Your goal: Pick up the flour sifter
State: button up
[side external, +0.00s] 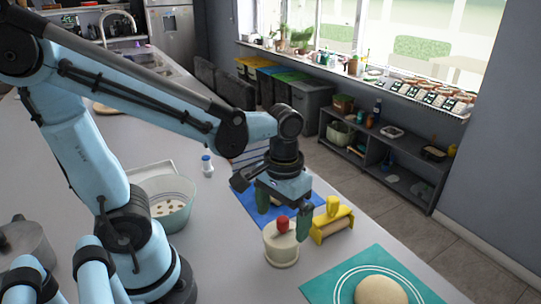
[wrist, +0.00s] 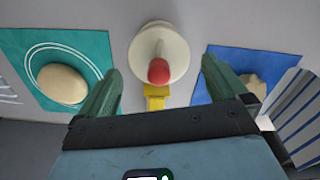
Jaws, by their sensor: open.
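The flour sifter looks to be the cream round canister (side external: 281,248) with a red knob (side external: 282,225), standing upright on the counter. In the wrist view the cream body (wrist: 172,38) and red knob (wrist: 158,71) lie between my fingers. My gripper (side external: 283,211) is open, with its green fingers pointing down around the knob's sides in the side view. In the wrist view my gripper (wrist: 161,67) has one finger on each side of the canister, with visible gaps. I cannot tell how far the fingertips are above the canister's body.
A yellow roller tool (side external: 332,219) stands close to the right of the canister. A blue mat (side external: 244,196) lies behind, and a teal mat (side external: 330,290) with dough (side external: 380,291) lies in front. A bowl (side external: 172,216) stands to the left.

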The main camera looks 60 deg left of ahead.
aim_at(282, 230)
jog(key=shift+f, duration=2.1)
jog(key=c, duration=1.1)
jog(key=shift+c, duration=0.2)
jog(key=shift+r, duration=0.1)
jog(key=shift+r, duration=0.8)
notch_tip(282, 230, up, 2)
jog(key=shift+r, duration=0.1)
jog(key=s+d+r, duration=0.6)
jog(key=d+r, duration=0.1)
jog(key=d, duration=0.2)
jog(key=shift+s+d, duration=0.25)
jog(key=shift+s, duration=0.15)
